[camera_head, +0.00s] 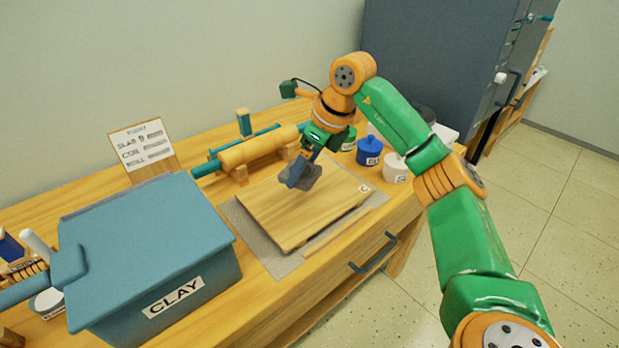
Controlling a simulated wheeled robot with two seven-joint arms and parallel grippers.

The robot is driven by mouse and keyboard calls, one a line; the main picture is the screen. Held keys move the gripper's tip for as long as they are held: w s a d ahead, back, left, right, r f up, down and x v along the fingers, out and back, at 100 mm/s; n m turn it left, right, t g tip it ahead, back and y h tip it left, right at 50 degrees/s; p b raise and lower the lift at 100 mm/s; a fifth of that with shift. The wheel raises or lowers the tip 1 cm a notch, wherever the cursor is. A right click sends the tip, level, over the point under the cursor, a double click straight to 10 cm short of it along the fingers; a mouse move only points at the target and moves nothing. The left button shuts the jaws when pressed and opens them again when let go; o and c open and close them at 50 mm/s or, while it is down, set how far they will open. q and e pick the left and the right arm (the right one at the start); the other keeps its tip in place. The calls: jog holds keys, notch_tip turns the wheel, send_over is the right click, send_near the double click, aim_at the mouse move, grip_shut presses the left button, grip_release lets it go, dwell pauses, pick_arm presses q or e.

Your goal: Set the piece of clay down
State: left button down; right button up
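My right gripper (297,171) is over the far part of a wooden board (275,225), its fingers pointing down. It appears shut on a dark grey piece of clay (313,178), which is partly hidden by the fingers. The clay is at or just above the board; I cannot tell whether it touches. The board lies on a grey mat (249,232) on the wooden table.
A blue bin marked CLAY (150,250) with its lid on stands left of the board. A rolling pin (245,152) on a stand lies behind. A blue jar (369,151) and a white jar (396,168) stand right. The board's near part is clear, with a wooden strip (337,231) along its edge.

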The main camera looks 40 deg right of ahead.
aim_at(309, 178)
jog(key=f, duration=0.2)
jog(key=w+d+f, duration=0.1)
jog(key=f, duration=0.1)
jog(key=w+d+f, duration=0.1)
jog(key=f, duration=0.1)
jog(key=shift+d, duration=0.15)
jog(key=shift+f, duration=0.4)
jog(key=o, duration=1.2)
jog(key=shift+o, duration=0.2)
jog(key=p+v, duration=0.1)
jog(key=v, duration=1.1)
jog(key=shift+r, duration=0.25)
